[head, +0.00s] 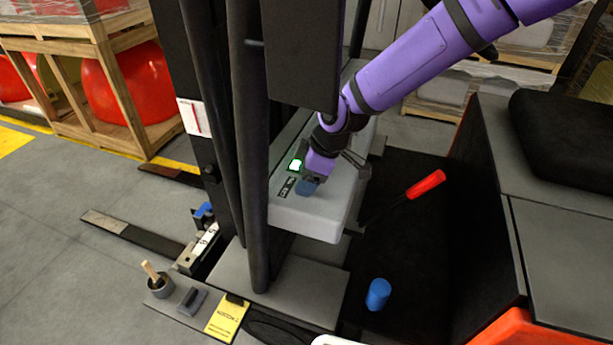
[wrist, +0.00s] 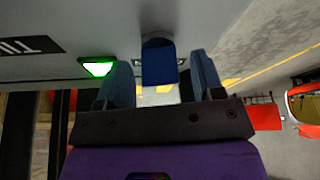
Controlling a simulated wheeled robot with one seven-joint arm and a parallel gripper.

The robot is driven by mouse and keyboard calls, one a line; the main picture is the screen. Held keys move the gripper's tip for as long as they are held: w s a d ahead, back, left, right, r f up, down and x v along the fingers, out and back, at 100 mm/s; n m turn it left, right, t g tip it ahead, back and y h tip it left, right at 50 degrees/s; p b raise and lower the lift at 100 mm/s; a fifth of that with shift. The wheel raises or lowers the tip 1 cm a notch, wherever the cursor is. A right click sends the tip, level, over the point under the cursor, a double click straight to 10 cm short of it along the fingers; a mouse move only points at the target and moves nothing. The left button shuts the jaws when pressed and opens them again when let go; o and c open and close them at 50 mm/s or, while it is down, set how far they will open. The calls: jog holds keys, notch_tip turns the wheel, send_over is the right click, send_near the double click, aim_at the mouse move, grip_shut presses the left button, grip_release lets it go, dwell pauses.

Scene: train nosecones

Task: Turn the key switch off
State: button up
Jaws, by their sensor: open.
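My gripper (head: 311,181) reaches down to the light grey console (head: 312,220) in the head view. In the wrist view my gripper (wrist: 161,72) is open, with one blue-grey finger on each side of a blue knob (wrist: 159,62), which looks like the key switch. The knob stands out from the grey console face, with gaps visible on both sides, so the fingers look apart from it. A green light (wrist: 97,67) is lit beside it; the light (head: 295,165) also shows in the head view. The head view hardly separates knob from fingers.
Dark mast columns (head: 256,160) stand close to the left of the console. A red-handled lever (head: 426,184) and a black seat (head: 580,130) are to the right. A blue cylinder (head: 378,294) stands on the dark floor. A yellow tag (head: 228,319) lies at the front.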

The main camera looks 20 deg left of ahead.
jog(key=shift+c, duration=0.4)
jog(key=c, duration=0.9)
jog(key=shift+o, duration=0.2)
jog(key=shift+n, duration=0.4)
jog(key=n+g, duration=0.1)
jog(key=n, duration=0.1)
jog(key=shift+n+h, duration=0.3)
jog(key=n+g, duration=0.1)
jog(key=n, duration=0.1)
jog(key=n+h, duration=0.1)
jog(key=n, duration=0.1)
jog(key=shift+n+g, duration=0.3)
jog(key=shift+g, duration=0.1)
jog(key=n, duration=0.2)
jog(key=n+h, duration=0.1)
jog(key=n, duration=0.1)
jog(key=shift+g+h, duration=0.3)
jog(key=shift+g, duration=0.1)
jog(key=shift+n+h, duration=0.5)
jog(key=shift+n, duration=0.9)
